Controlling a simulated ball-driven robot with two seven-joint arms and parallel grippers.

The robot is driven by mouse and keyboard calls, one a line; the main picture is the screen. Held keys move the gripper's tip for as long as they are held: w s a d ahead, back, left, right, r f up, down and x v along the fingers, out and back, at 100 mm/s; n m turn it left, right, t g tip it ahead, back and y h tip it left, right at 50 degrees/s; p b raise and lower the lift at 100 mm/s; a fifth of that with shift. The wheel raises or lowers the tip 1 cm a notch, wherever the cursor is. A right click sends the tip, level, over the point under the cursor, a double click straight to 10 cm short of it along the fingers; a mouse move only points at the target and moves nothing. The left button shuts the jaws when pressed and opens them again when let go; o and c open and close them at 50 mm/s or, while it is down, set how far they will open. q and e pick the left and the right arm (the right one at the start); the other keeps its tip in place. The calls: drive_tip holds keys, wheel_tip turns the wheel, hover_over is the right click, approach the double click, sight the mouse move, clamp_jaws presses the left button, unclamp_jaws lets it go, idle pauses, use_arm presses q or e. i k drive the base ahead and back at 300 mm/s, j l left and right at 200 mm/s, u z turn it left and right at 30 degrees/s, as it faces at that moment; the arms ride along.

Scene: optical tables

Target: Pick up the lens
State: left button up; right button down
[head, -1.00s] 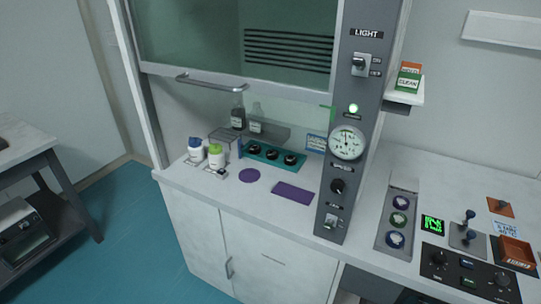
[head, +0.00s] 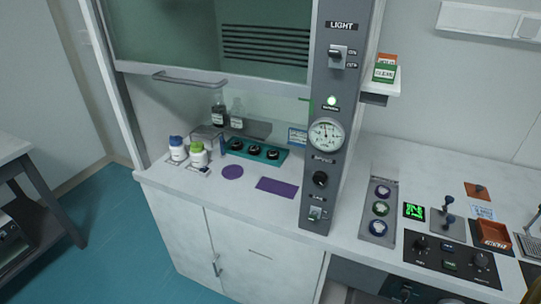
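I cannot tell for certain which object is the lens. A grey tray (head: 389,183) on the right bench holds three round pieces with pale glassy middles in a column: an upper one (head: 382,191), a greenish middle one (head: 380,208) and a lower bluish one (head: 378,227). In the fume hood, a teal holder (head: 273,158) carries three dark round pieces in a row. Neither of my grippers is in view.
A grey control pillar (head: 318,205) with a gauge stands between hood and right bench. A black control panel (head: 455,262) and an orange tray (head: 492,233) occupy the right bench.

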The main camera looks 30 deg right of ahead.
sight(254, 150)
drive_tip(key=i+j, duration=0.1)
drive_tip(key=i, duration=0.15)
drive_tip(key=i+j+z, duration=0.35)
drive_tip(key=i, duration=0.15)
drive_tip(key=i+j+z, duration=0.35)
drive_tip(key=i+j, duration=0.05)
drive_tip(key=i, duration=0.05)
